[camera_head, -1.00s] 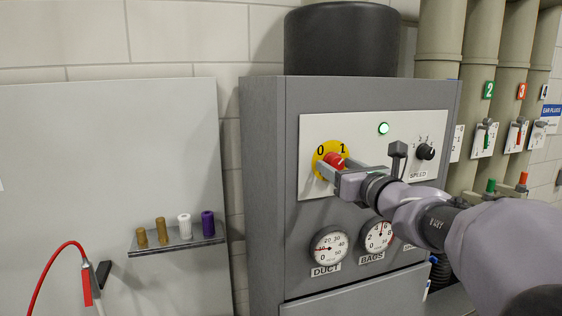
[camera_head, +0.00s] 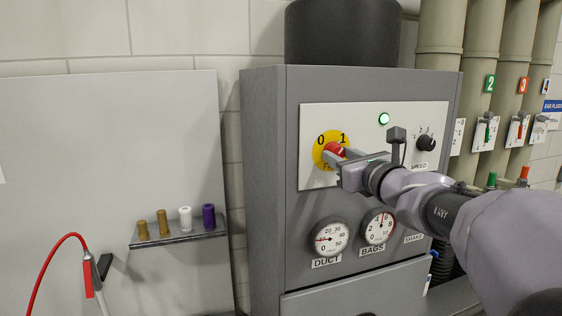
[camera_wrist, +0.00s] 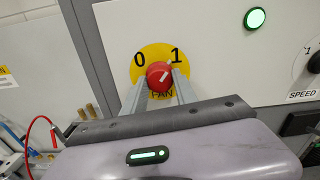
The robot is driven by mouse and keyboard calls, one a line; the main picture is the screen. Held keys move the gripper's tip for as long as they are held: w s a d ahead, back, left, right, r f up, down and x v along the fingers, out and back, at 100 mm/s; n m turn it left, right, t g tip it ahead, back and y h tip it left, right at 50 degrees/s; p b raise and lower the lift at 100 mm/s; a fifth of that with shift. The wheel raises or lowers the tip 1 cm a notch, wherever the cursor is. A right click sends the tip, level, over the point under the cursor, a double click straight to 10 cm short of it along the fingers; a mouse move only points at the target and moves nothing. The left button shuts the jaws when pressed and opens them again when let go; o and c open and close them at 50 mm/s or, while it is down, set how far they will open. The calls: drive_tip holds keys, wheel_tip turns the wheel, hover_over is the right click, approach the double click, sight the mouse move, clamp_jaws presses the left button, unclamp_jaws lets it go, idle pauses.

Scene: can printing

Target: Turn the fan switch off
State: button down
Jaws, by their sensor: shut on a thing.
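The fan switch is a red knob (camera_head: 335,150) on a yellow disc (camera_head: 323,158) marked 0 at left and 1 at right. In the wrist view the red knob (camera_wrist: 160,75) has a white mark slanting up toward the 1, and "FAN" is printed on the yellow disc (camera_wrist: 143,58) below it. My gripper (camera_head: 337,157) is at the knob, with its fingers on either side of it and shut on it. The wrist view also shows the fingers of my gripper (camera_wrist: 160,84) along both sides of the knob. A green lamp (camera_head: 384,119) on the panel is lit.
A black speed knob (camera_head: 426,143) sits right of my wrist on the same white panel. Two gauges, duct (camera_head: 330,238) and bags (camera_head: 379,227), are below. A small shelf (camera_head: 180,241) with several coloured cylinders is at left. Pipes with numbered levers stand at right.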

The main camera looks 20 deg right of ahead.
drive_tip(key=shift+r+n+b, duration=0.15)
drive_tip(key=shift+n+b, duration=8.05)
drive_tip(key=shift+b, duration=0.3)
drive_tip(key=shift+r, duration=0.15)
drive_tip(key=c, duration=1.3)
unclamp_jaws()
drive_tip(key=o, duration=0.3)
drive_tip(key=shift+w, duration=0.15)
drive_tip(key=shift+o, duration=0.2)
drive_tip(key=shift+w+d, duration=0.1)
drive_tip(key=shift+w, duration=0.05)
drive_tip(key=shift+f, duration=0.2)
